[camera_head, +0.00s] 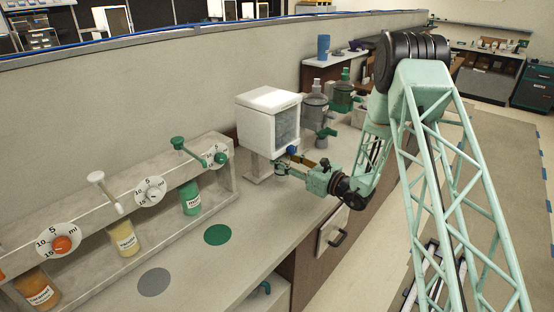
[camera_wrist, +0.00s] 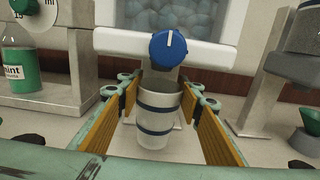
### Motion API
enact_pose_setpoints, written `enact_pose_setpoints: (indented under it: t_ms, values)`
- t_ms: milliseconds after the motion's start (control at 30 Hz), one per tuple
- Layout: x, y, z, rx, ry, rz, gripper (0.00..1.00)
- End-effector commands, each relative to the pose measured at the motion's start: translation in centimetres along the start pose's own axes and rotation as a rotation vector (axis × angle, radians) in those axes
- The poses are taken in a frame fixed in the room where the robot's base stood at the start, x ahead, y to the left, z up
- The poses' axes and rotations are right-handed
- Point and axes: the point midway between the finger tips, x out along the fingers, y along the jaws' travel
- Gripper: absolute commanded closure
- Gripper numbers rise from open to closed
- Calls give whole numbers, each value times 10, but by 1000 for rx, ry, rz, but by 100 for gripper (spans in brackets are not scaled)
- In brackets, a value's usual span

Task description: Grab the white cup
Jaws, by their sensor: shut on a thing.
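The white cup (camera_wrist: 158,115), pale with dark blue bands, stands upright between the two orange-padded fingers of my gripper (camera_wrist: 160,88) in the wrist view. My gripper is shut on it, one finger on each side. The cup sits below the blue knob (camera_wrist: 168,48) of a white dispenser, and its open rim faces up. In the head view my gripper (camera_head: 284,168) is at the foot of the white dispenser (camera_head: 268,120); I cannot clearly make out the cup there.
A syrup rack (camera_head: 120,205) with several bottles and dials stands at left. A green disc (camera_head: 217,235) and a grey disc (camera_head: 154,282) lie on the bare counter in front of it. Grey (camera_head: 314,105) and green (camera_head: 343,95) dispensers stand behind the white one.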

Motion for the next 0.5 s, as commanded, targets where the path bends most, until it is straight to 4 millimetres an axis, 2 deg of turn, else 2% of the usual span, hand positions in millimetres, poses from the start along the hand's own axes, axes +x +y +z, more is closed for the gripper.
enact_pose_setpoints:
  t_ms: [500]
  values:
    - [-100,-1,1,1,-1,-1,77]
